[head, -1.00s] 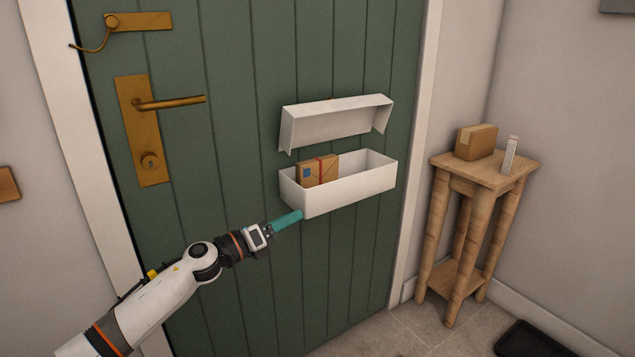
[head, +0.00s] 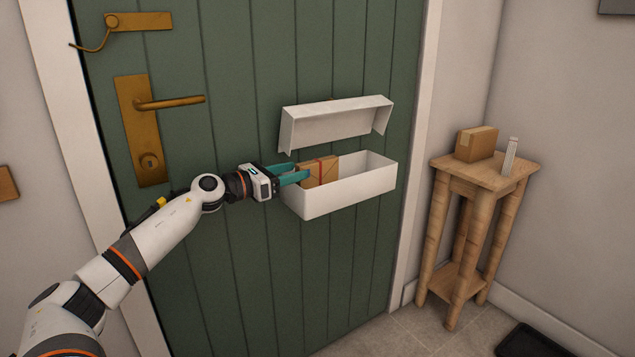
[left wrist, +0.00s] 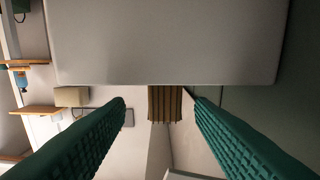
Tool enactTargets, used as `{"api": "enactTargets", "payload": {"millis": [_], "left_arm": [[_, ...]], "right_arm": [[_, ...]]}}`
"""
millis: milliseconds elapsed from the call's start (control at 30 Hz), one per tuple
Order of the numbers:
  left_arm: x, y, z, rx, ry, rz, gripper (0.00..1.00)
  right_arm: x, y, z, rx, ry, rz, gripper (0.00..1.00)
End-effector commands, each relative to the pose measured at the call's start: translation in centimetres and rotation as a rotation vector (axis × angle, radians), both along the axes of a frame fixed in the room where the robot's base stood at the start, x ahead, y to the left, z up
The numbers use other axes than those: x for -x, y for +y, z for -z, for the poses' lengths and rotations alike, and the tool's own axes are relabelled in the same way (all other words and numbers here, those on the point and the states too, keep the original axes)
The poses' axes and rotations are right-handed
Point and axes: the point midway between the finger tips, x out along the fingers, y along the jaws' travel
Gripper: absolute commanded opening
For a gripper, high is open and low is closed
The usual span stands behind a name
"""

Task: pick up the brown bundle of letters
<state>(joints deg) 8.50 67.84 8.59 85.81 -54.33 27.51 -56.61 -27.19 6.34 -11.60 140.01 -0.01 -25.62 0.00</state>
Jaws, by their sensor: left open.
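The brown bundle of letters (head: 320,171) stands in the left part of an open white box (head: 350,192) on the green door. It has a red band, and its lower part is hidden by the box's front wall. My left gripper (head: 292,175), with teal fingers, is open at the box's left end, close to the bundle's left side. In the left wrist view the striped edge of the bundle (left wrist: 165,104) shows between the spread fingers, farther off than the tips. I cannot tell if a finger touches it. My right gripper is not in view.
A raised white lid (head: 336,124) is above the box. A brass door handle (head: 170,102) is to the left. At the right a wooden stand (head: 485,172) holds a cardboard box (head: 476,143) and a pale upright thing (head: 510,156). The right part of the white box looks empty.

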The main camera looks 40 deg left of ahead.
Motion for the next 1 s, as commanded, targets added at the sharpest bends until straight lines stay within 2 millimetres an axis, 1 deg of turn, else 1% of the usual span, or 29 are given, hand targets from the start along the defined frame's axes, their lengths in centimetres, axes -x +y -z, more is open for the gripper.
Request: {"api": "enactTargets", "payload": {"millis": [167, 433, 600, 733, 933, 1000], "left_arm": [[-0.8, -0.1, 0.0, 0.003, -0.002, -0.001, 0.49], [-3.5, -0.6, -0.1, 0.003, -0.004, -0.001, 0.49], [-4.9, -0.9, 0.1, 0.003, -0.001, -0.001, 0.49], [-5.2, -1.1, 0.2, 0.002, 0.001, 0.000, 0.49], [-5.2, -1.1, 0.2, 0.001, 0.001, 0.000, 0.49], [-5.1, -1.1, 0.2, 0.001, 0.001, 0.000, 0.38]], "right_arm": [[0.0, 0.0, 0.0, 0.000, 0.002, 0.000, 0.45], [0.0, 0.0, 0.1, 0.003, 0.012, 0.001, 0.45], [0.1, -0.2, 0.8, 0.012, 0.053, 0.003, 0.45], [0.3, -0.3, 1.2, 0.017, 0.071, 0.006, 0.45], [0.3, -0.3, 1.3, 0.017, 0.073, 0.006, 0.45], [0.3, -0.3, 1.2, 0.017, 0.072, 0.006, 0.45]]}}
